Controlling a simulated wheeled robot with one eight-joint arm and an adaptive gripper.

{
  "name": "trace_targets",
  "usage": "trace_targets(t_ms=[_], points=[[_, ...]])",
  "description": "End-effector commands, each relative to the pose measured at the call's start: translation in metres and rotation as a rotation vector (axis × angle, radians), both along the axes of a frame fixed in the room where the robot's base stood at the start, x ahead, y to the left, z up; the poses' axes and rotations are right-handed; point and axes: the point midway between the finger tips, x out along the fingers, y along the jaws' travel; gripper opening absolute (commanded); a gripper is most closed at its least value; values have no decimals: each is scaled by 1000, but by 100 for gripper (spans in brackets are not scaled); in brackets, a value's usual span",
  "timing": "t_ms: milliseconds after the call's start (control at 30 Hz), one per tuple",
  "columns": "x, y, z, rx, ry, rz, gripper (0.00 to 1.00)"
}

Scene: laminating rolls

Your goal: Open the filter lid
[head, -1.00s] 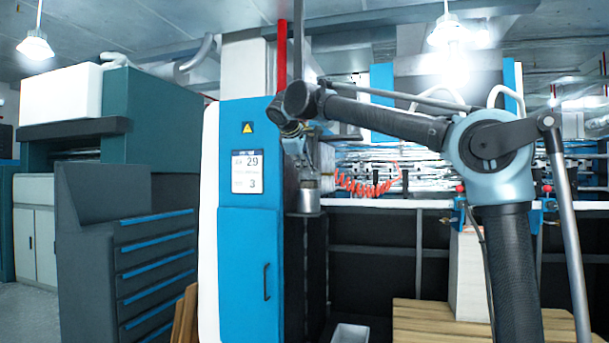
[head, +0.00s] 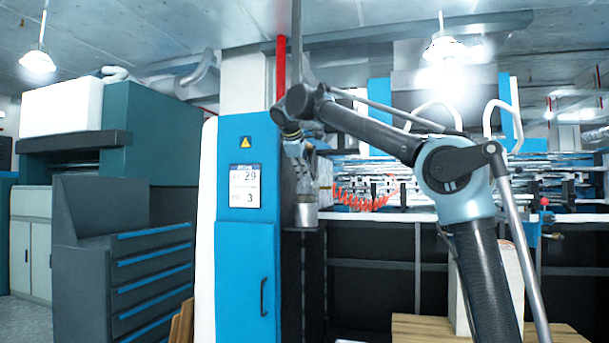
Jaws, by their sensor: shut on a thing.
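A small filter canister (head: 306,216), a grey metal cylinder, stands upright at the right side of the blue machine cabinet in the head view. My gripper (head: 303,172) hangs from the arm right above it, pointing down. It is shut on a part at the canister's top, which I take to be the filter lid. The fingers and the held part are small and blend together. Whether the lid is still seated or lifted off the canister cannot be told.
The blue cabinet (head: 247,240) with a label and a handle stands close left of the gripper. A red coiled hose (head: 362,200) and a long machine bench lie to the right. A wooden pallet (head: 430,329) with a white stack is at the lower right.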

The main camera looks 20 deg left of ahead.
Motion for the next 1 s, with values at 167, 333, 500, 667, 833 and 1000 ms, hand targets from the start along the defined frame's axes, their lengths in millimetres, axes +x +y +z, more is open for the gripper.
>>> trace_targets(t_ms=[167, 333, 500, 667, 833, 1000], points=[[0, 0, 0, 0, 0, 1, 24], [0, 0, 0, 0, 0, 0, 26], [0, 0, 0, 0, 0, 0, 26], [-7, 0, 7, 0, 0, 1, 26], [-26, 0, 26, -1, 0, 2, 26], [-50, 1, 49, -1, 0, 2, 26]])
